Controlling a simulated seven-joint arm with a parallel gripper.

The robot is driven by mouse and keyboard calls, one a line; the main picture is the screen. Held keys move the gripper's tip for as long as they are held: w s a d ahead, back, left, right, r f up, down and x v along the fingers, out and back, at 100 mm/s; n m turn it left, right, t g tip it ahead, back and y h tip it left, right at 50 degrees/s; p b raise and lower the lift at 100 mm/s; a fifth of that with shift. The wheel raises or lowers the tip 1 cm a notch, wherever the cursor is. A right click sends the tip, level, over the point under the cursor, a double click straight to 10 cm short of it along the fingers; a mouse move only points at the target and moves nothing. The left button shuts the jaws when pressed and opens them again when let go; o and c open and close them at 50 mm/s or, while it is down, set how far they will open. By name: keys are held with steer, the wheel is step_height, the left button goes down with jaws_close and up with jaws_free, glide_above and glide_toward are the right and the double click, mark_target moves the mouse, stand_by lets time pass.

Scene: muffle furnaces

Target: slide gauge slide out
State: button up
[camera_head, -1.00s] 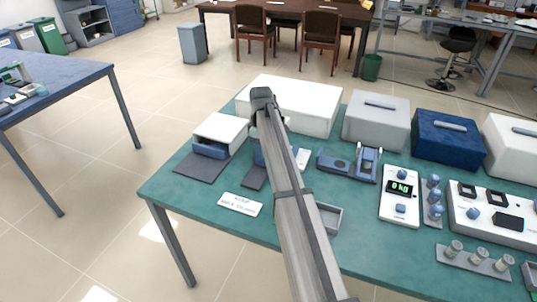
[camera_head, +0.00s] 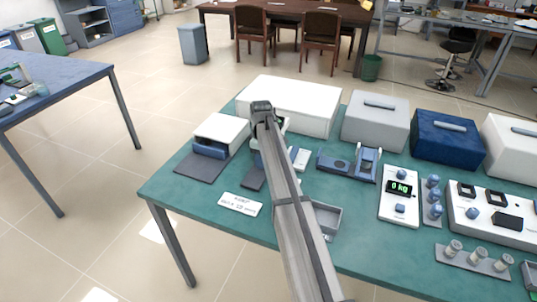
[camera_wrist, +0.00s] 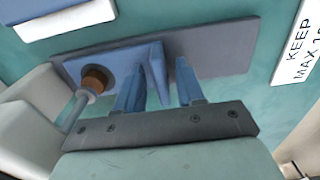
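The slide gauge lies on the green table, with its grey base plate (camera_wrist: 215,48) crossing the wrist view; part of the plate (camera_head: 253,178) also shows left of my arm in the head view. A blue upright block (camera_wrist: 92,72) with a round brown piece (camera_wrist: 95,80) and a grey rod stands at its left end in the wrist view. My gripper (camera_wrist: 172,82) is open over the plate. A thin blue upright plate (camera_wrist: 158,70) shows between its fingers, close beside the left one. Whether they touch is unclear. My arm hides most of the gauge in the head view.
A white box with a blue drawer (camera_head: 218,135) stands left of the gauge, and a large white box (camera_head: 290,103) behind it. A white sign (camera_head: 240,204) lies in front. A grey tray (camera_head: 327,217) and a blue cradle (camera_head: 352,163) are to the right.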

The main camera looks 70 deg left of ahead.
mark_target(252, 184)
steer(key=shift+d+f, duration=0.2)
steer(key=shift+f, duration=0.3)
steer(key=c, duration=0.6)
steer(key=shift+s, duration=0.1)
steer(key=shift+d, duration=0.15)
steer(key=shift+s+d, duration=3.25)
steer(key=shift+d, duration=0.05)
steer(key=o, duration=0.5)
steer(key=shift+s+d, duration=0.1)
steer(key=shift+r, duration=0.15)
